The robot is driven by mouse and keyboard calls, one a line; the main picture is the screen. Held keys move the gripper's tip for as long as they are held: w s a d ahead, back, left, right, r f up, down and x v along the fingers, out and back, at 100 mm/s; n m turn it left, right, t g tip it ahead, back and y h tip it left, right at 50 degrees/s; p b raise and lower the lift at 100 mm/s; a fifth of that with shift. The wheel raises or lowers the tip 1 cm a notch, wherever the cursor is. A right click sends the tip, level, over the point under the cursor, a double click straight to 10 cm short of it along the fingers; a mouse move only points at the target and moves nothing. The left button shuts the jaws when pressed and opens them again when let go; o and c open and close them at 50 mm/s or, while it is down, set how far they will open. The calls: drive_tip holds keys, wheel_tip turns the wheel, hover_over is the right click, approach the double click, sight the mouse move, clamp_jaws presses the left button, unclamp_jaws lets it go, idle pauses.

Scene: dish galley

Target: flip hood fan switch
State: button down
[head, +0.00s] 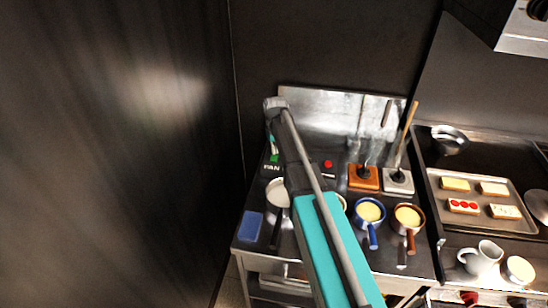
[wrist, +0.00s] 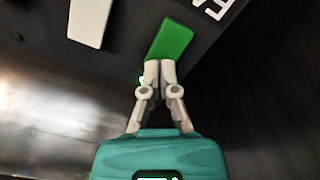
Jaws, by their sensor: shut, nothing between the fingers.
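The hood fan switch shows as a green rocker (wrist: 172,38) on a dark panel in the wrist view. It also shows as a small green patch (head: 274,158) above the FAN lettering in the head view. My gripper (wrist: 160,64) is shut and empty. Its fingertips are at the near end of the green rocker and overlap it in the picture; I cannot tell whether they touch. In the head view my gripper (head: 272,148) is small, partly hidden by my arm, and points down at the panel.
A red button (head: 327,164) is right of the switch. Pans with pale contents, including a blue pan (head: 370,212), stand on the counter, with a blue block (head: 250,225) at left. A dark wall (head: 120,150) stands close on the left. A white piece (wrist: 90,20) lies beside the rocker.

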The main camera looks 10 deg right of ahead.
drive_tip(key=shift+f, duration=0.25)
drive_tip(key=shift+r, duration=0.1)
drive_tip(key=shift+r+p, duration=3.35)
drive_tip(key=shift+r, duration=0.1)
drive_tip(key=s+f+m+b, duration=0.1)
drive_tip(key=s+f+b, duration=0.1)
drive_tip(key=s, duration=2.3)
drive_tip(key=shift+s+f+b, duration=0.15)
drive_tip(key=shift+f+b, duration=0.2)
drive_tip(key=shift+b, duration=0.05)
drive_tip(key=shift+a, duration=0.1)
